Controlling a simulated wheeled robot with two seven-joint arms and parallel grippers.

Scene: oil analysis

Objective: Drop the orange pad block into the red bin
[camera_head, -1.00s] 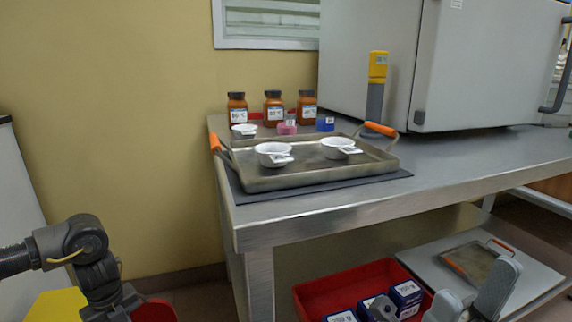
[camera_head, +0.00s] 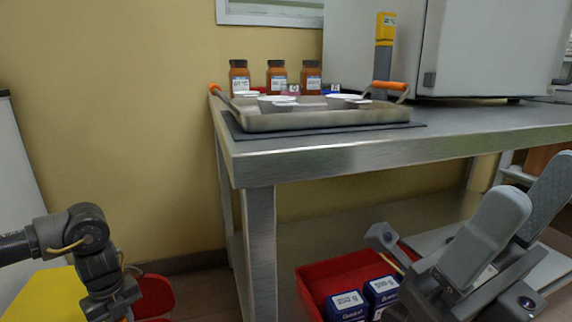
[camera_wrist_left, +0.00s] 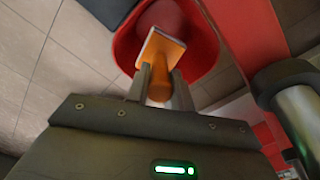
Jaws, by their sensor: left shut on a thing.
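The orange pad block (camera_wrist_left: 172,52), with a pale flat face, is between the fingers of my left gripper (camera_wrist_left: 160,76), which is shut on it. In the left wrist view the block lies in line with the opening of the round red bin (camera_wrist_left: 204,62); its height relative to the rim is unclear. In the head view the red bin (camera_head: 157,294) shows partly behind my left arm at lower left, and the left fingertips are hidden. My right gripper (camera_head: 520,215) is at lower right, its two grey fingers apart and empty.
A yellow bin (camera_head: 48,297) stands left of the red bin. A steel table (camera_head: 330,160) holds a metal tray (camera_head: 330,120), with orange-brown bottles (camera_head: 277,76) behind. A red crate (camera_head: 312,290) with blue boxes (camera_head: 347,305) lies on the lower shelf, near my right gripper.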

